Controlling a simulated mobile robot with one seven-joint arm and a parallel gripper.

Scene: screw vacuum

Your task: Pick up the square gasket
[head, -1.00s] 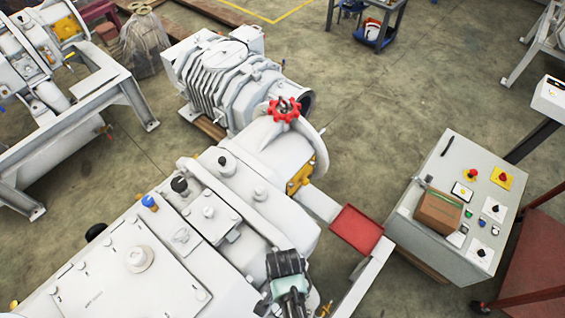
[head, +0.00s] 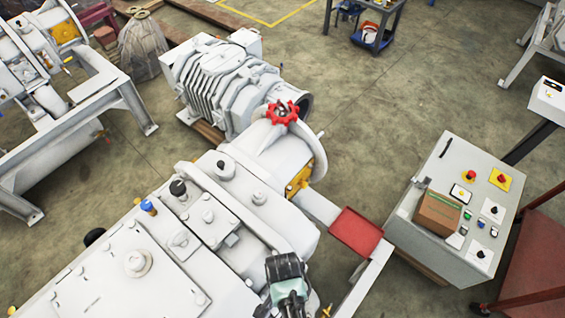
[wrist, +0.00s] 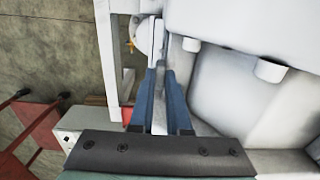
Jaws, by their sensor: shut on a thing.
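My gripper (wrist: 160,68) shows in the wrist view with its two blue fingers close together. They are shut on a thin, pale flat piece (wrist: 158,38) seen nearly edge-on, which I take to be the square gasket. Its square outline cannot be made out from this angle. The fingers hide part of it. White machine surfaces lie behind and to the right of it.
The large white vacuum machine (head: 110,283) with a red handwheel (head: 284,112) fills the lower left. A red plate (head: 355,231) sits on its frame. A grey control cabinet (head: 480,165) carries a cardboard box (head: 438,213).

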